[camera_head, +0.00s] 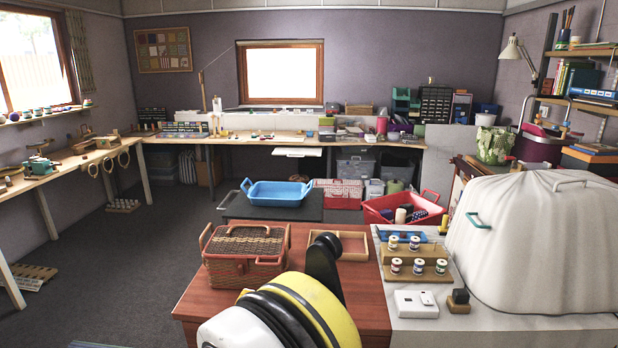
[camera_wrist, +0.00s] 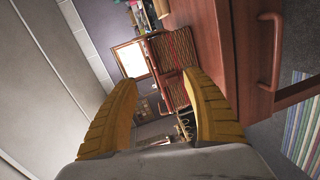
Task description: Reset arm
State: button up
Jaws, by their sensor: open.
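My gripper (camera_wrist: 158,80) shows in the wrist view with its two yellow ridged fingers spread apart. Nothing is between the fingers, so it is open and empty. The wrist view is strongly tilted. Beyond the fingertips I see a red-brown woven basket (camera_wrist: 172,52) by the red wooden cabinet (camera_wrist: 232,60). My gripper appears apart from both. In the head view, my white, black and yellow arm covers the bottom middle, in front of the cabinet (camera_head: 195,300). The fingers cannot be made out there.
The lidded basket (camera_head: 262,236) and a shallow wooden tray (camera_head: 352,245) sit on the cabinet. At right, a pale table (camera_head: 490,325) bears spool stands (camera_head: 425,275) and a large covered object (camera_head: 535,245). A blue tub (camera_head: 275,193) stands behind. Open carpet (camera_head: 110,270) lies left.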

jog(key=s+d+r+m+g+h, duration=0.1)
jog(key=s+d+r+m+g, duration=0.25)
jog(key=d, duration=0.85)
jog(key=d+r+m+g+h, duration=0.1)
jog(key=d+r+m+g, duration=0.25)
jog(key=d+r, duration=0.6)
jog(key=s+d+f+m+g+y, duration=0.1)
jog(key=s+d+m, duration=0.3)
jog(key=s, duration=0.7)
jog(key=s+d+f+m+g+y, duration=0.1)
jog(key=s+d+m+y, duration=0.2)
jog(key=s+d, duration=0.6)
jog(key=s+m, duration=0.1)
jog(key=s, duration=0.1)
jog(key=shift+s+f, duration=0.15)
jog(key=shift+s, duration=0.15)
